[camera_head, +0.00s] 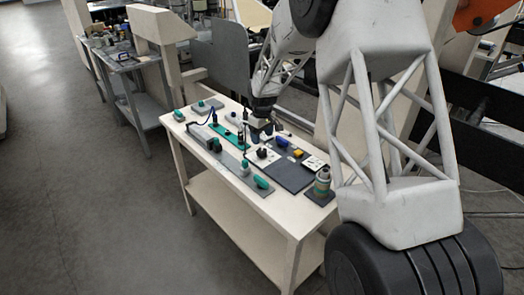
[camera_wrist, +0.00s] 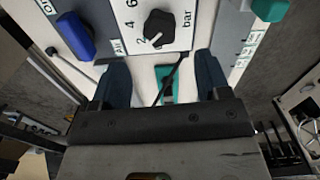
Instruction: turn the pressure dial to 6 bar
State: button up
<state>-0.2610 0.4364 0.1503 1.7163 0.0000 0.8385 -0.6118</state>
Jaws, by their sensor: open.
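The pressure dial (camera_wrist: 158,27) is a black knob on a white plate (camera_wrist: 187,42) in the wrist view. The plate is marked 2, 4, 6 and "bar", with "Air" beside it. The knob's white mark seems to point near the 2. In the head view the dial (camera_head: 262,153) is a small black knob on the table's panel. My gripper (camera_wrist: 162,66) is open, with one dark finger on each side of the picture. The dial lies ahead of the fingertips, apart from them. In the head view my gripper (camera_head: 261,126) is above the table, just behind the dial.
A blue handle (camera_wrist: 75,36) is left of the dial and a green knob (camera_wrist: 270,8) is to its right. A dark cable (camera_wrist: 171,80) runs between my fingers.

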aim_at(262, 150)
jog(key=shift+f, duration=3.75)
jog(key=shift+c, duration=0.4)
jog(key=c, duration=0.8)
jog(key=shift+c, duration=0.2)
